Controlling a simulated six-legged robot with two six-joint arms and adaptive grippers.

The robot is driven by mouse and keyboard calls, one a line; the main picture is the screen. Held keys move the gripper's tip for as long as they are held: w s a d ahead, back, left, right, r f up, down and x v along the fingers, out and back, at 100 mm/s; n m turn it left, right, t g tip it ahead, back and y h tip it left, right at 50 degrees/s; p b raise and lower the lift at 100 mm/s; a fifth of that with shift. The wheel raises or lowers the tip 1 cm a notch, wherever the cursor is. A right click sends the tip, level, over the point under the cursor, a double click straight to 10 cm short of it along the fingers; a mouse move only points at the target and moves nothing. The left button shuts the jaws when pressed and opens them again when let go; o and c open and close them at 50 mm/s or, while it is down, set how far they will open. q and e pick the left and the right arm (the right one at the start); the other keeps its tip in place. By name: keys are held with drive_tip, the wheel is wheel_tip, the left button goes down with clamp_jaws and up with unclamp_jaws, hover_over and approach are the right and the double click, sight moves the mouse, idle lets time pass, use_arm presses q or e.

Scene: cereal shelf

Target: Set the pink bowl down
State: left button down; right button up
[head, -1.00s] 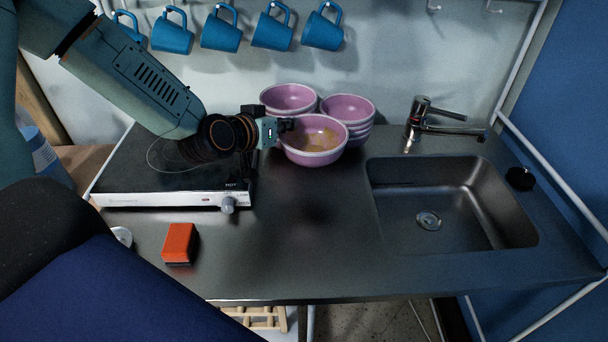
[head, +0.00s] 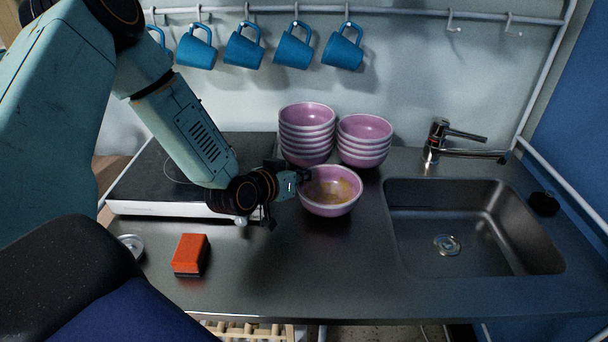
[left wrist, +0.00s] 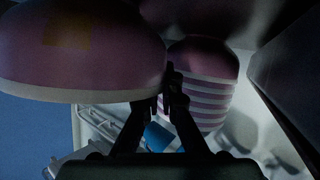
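The pink bowl (head: 331,198) with a pale rim and yellowish residue inside is in front of two stacks of similar bowls. My left gripper (head: 304,176) comes in from the left and is shut on the bowl's rim. The bowl looks roughly level, low over the counter; I cannot tell if it touches. In the left wrist view the pink bowl (left wrist: 85,50) fills the upper left, beside the fingertips (left wrist: 170,92). The right gripper is not in view.
Stacked bowls stand behind on the left (head: 306,135) and right (head: 364,142). The hot plate (head: 130,190) is left, with an orange sponge (head: 190,254) in front. The sink (head: 470,225) and faucet (head: 455,145) are right. The counter (head: 310,270) is clear in front of the bowl.

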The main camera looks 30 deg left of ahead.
use_arm(q)
drive_tip(key=shift+a+f, duration=0.1)
drive_tip(key=shift+f, duration=0.1)
drive_tip(key=c, duration=1.5)
unclamp_jaws()
drive_tip(key=shift+w+d, duration=0.1)
drive_tip(key=shift+d, duration=0.1)
drive_tip(key=shift+a, duration=0.1)
